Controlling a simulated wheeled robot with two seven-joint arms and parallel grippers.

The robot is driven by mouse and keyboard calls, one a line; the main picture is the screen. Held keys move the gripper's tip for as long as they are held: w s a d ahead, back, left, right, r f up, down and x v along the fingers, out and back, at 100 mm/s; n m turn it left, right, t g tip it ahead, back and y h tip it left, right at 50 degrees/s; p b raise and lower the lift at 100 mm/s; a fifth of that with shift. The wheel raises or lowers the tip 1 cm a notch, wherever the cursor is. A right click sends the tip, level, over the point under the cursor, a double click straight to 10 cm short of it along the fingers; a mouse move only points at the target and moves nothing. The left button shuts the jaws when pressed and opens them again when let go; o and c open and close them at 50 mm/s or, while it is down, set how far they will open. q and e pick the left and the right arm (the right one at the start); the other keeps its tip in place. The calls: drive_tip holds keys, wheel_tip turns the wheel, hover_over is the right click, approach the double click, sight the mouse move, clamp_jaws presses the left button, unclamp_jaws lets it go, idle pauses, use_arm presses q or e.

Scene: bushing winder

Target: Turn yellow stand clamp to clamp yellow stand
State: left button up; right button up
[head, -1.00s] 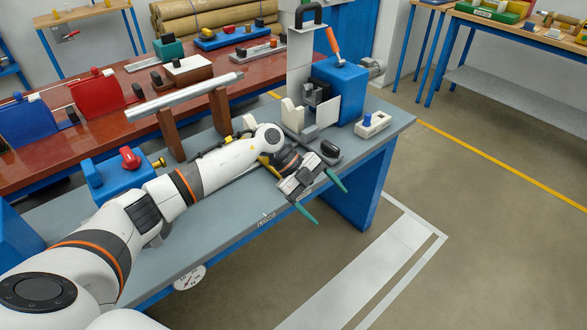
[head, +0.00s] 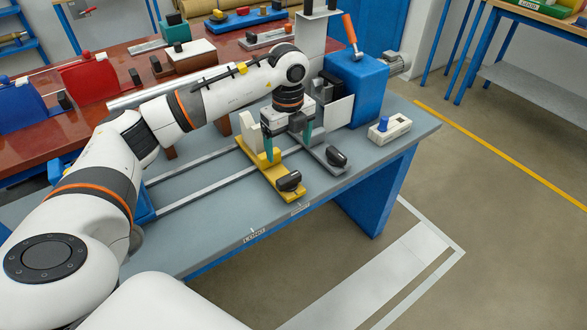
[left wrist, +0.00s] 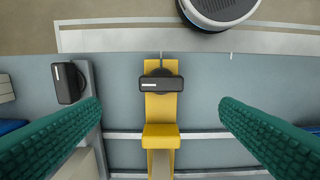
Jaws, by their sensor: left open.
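The yellow stand (head: 270,165) sits across the rails at the front of the grey bench. Its clamp, a black knob (head: 289,180), lies on its near end. In the left wrist view the yellow stand (left wrist: 160,137) is central, with the black clamp (left wrist: 161,84) lying crosswise on it. My left gripper (head: 288,148) points down above the stands, behind the clamp in the head view. Its green fingers are wide apart and empty, one on each side of the yellow stand in the wrist view (left wrist: 158,115). My right gripper is out of view.
A grey stand with its own black clamp (head: 336,156) is just right of the yellow one. A blue motor housing (head: 358,85) and a white control box with a blue knob (head: 390,129) stand farther right. The bench's front strip is clear.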

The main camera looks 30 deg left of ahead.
use_arm(q)
hover_over(289, 177)
wheel_tip(289, 177, down, 5)
drive_tip(key=shift+s+f, duration=0.1)
drive_tip(key=shift+s, duration=0.05)
wheel_tip(289, 177, down, 4)
drive_tip(key=shift+f+p, duration=0.1)
drive_tip(key=shift+p, duration=0.35)
drive_tip(key=shift+f, duration=0.65)
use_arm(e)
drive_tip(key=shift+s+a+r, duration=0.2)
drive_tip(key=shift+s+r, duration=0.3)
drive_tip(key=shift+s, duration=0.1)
use_arm(q)
drive_tip(key=c, duration=1)
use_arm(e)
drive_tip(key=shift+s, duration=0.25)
